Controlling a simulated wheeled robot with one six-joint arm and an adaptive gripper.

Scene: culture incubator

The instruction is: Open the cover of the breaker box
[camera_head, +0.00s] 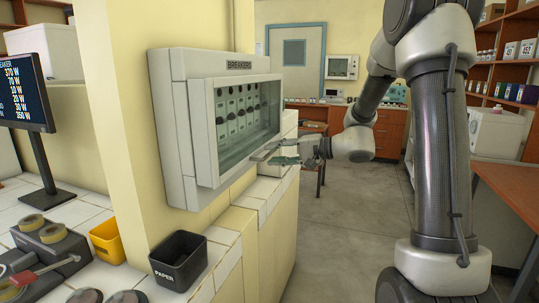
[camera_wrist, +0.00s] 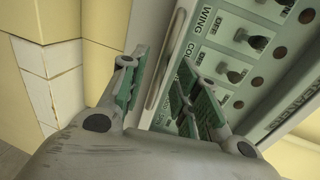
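The breaker box (camera_head: 178,130) is a pale grey case labelled BREAKERS on the yellow wall. Its cover (camera_head: 204,135) has a clear window in a pale frame and looks shut, with a row of switches behind it. My gripper (camera_head: 272,154) is at the lower right edge of the cover. In the wrist view my gripper (camera_wrist: 160,75) has its green-padded fingers apart, one on each side of a pale frame edge (camera_wrist: 172,62). Whether either finger touches it, I cannot tell. Labelled switches (camera_wrist: 238,72) show to the right of the fingers.
A tiled ledge (camera_head: 236,218) runs below the box, with a black PAPER bin (camera_head: 178,262) and a yellow bin (camera_head: 107,241). A monitor (camera_head: 30,95) stands at left. Clear floor (camera_head: 335,235) lies right of the ledge; a wooden table (camera_head: 508,185) is at far right.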

